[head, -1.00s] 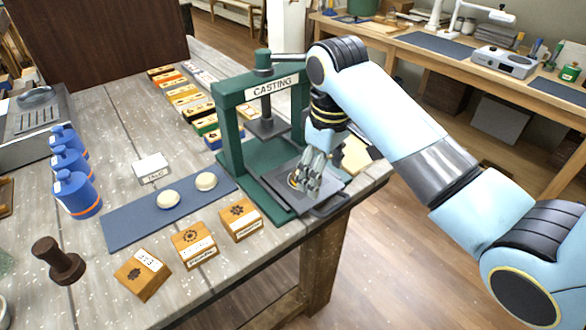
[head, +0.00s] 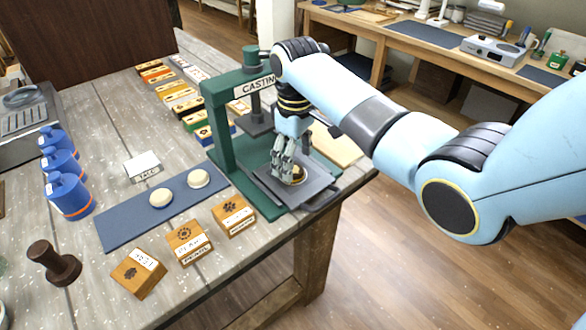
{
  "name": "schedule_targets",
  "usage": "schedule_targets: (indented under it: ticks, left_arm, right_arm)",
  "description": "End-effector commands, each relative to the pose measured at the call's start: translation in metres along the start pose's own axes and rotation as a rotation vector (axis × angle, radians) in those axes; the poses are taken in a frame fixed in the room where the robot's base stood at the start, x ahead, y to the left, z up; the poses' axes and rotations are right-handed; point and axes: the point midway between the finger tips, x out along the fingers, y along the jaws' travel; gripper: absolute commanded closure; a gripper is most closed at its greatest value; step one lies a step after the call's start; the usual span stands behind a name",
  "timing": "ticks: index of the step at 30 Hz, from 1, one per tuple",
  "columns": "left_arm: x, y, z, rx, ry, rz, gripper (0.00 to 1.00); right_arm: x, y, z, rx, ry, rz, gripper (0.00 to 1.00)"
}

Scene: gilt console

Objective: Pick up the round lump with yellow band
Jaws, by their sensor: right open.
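A small round lump with a yellowish edge (head: 298,175) sits on the dark plate of the green casting press (head: 226,150), partly hidden by my right gripper. My right gripper (head: 290,178) points down at it from above, its fingers open beside and over the lump. I cannot tell whether the fingers touch it. Two plain cream round lumps lie on the blue mat (head: 118,230), one at the left (head: 160,198) and one at the right (head: 198,178). My left gripper is not in view.
Three wooden stamped blocks (head: 188,243) stand in front of the blue mat. Blue bottles (head: 68,195), a brown stamp (head: 55,262) and a talc card (head: 142,166) are on the left. Rows of coloured boxes (head: 180,97) lie behind. The press frame stands close to my gripper.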

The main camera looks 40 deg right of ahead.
Motion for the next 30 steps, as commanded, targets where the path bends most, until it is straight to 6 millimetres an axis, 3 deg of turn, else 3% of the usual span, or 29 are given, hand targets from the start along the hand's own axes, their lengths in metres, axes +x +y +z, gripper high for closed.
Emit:
schedule_targets:
  ticks: [6, 13, 26, 30]
  left_arm:
    - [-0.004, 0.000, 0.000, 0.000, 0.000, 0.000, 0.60]
    - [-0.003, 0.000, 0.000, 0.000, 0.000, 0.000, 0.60]
    - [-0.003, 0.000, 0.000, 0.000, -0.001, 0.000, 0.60]
    - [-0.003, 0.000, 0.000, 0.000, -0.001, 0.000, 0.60]
  right_arm:
    - [0.025, 0.000, 0.000, 0.000, -0.001, 0.000, 0.27]
    - [0.027, 0.000, 0.000, 0.000, 0.001, 0.001, 0.27]
    - [0.027, 0.000, 0.000, 0.000, 0.001, 0.001, 0.83]
    - [0.027, 0.000, 0.000, 0.001, 0.001, 0.001, 0.85]
